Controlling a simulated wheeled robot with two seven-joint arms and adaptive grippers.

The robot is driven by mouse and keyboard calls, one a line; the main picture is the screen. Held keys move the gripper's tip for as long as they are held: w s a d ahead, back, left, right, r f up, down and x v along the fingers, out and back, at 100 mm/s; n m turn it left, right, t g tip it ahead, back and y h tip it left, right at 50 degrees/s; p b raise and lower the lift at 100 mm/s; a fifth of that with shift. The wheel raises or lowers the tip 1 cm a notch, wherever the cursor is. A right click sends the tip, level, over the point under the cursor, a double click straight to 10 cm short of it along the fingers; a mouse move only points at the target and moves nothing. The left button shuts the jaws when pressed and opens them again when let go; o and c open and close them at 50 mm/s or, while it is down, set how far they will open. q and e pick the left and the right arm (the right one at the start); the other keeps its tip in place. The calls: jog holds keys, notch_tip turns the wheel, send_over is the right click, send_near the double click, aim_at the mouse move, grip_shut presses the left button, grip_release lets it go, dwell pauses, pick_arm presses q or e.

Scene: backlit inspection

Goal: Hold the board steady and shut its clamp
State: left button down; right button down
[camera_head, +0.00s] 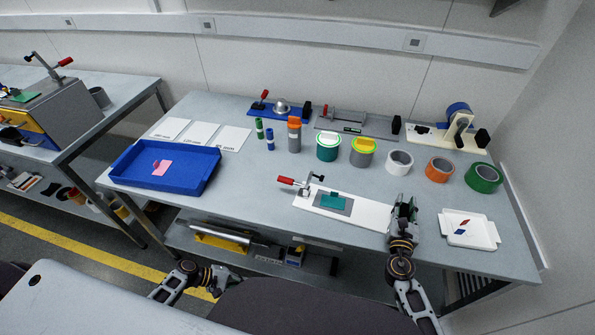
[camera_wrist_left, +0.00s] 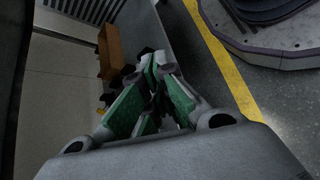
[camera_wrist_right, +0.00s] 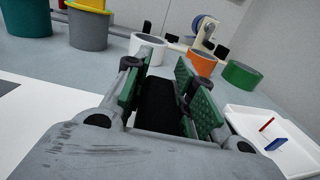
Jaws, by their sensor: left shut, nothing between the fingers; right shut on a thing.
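The white board (camera_head: 370,213) lies near the front edge of the table, with a green piece (camera_head: 334,202) on a grey plate on it. Its clamp (camera_head: 306,187) stands at the board's left end. The clamp's red handle (camera_head: 286,180) points left, away from the green piece, and the clamp looks open. My right gripper (camera_head: 404,207) is at the board's right end. In the right wrist view its fingers (camera_wrist_right: 160,80) are shut on a dark block, seemingly the board's grip (camera_wrist_right: 157,105). My left gripper (camera_wrist_left: 152,88) is shut and empty, low before the table.
A white tray (camera_head: 484,236) with small red and blue pieces lies right of my right gripper. Tape rolls (camera_head: 439,169) and jars (camera_head: 328,147) stand behind the board. A blue tray (camera_head: 205,182) is at the left. The table left of the clamp is clear.

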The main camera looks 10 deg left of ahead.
pick_arm(q)
jog(key=w+r+m+t+h, duration=0.1)
jog(key=w+r+h, duration=0.3)
jog(key=r, duration=0.9)
jog(key=w+r+t+h, duration=0.1)
jog(key=w+r+h, duration=0.3)
jog(key=r, duration=0.9)
jog(key=w+r+m+y, duration=0.1)
jog(key=w+r, duration=0.1)
jog(key=w, duration=0.1)
jog(key=w+d+r+m+t+y, duration=0.1)
jog(key=w+r, duration=0.1)
jog(key=w, duration=0.1)
jog(key=w+r+m+t+y, duration=0.1)
jog(key=w+r, duration=0.1)
jog(key=w, duration=0.1)
jog(key=shift+d+r+m, duration=0.15)
jog(key=shift+d+m, duration=0.15)
jog(key=shift+m, duration=0.1)
jog(key=w+r+m+t+y, duration=0.2)
jog(key=w+r+t, duration=0.1)
jog(key=w+r, duration=0.2)
jog(key=shift+w+a+r+m+y, duration=0.2)
jog(key=shift+m+y, duration=0.1)
jog(key=shift+y, duration=0.1)
jog(key=shift+d, duration=0.15)
